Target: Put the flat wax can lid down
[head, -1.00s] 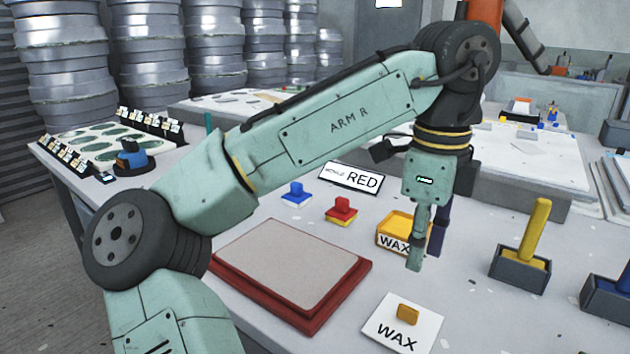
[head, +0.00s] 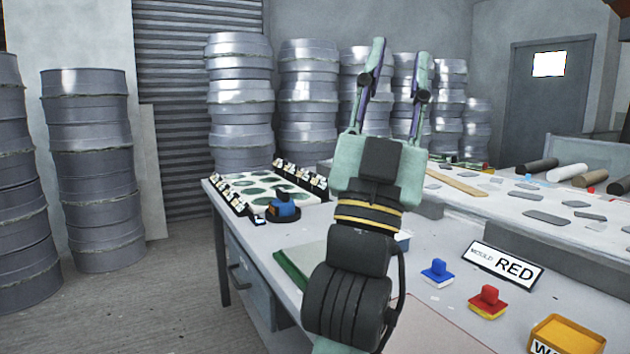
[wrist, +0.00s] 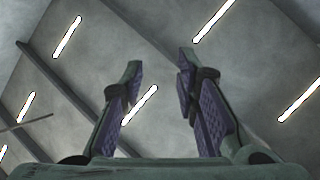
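My gripper (head: 399,55) is raised well above the table and points up, its two fingers apart with nothing between them. The wrist view also shows my gripper (wrist: 158,75) empty against the ceiling. A yellow wax container (head: 566,335) with a partly cut-off label sits at the lower right edge of the head view, far below and right of my gripper. No wax can lid can be made out in either current view.
On the table (head: 420,265) stand a blue block (head: 437,272), a red and yellow block (head: 487,302) and a RED mould sign (head: 506,266). A dark round holder with a blue piece (head: 283,207) is at the far left. Stacked metal drums (head: 240,110) stand behind.

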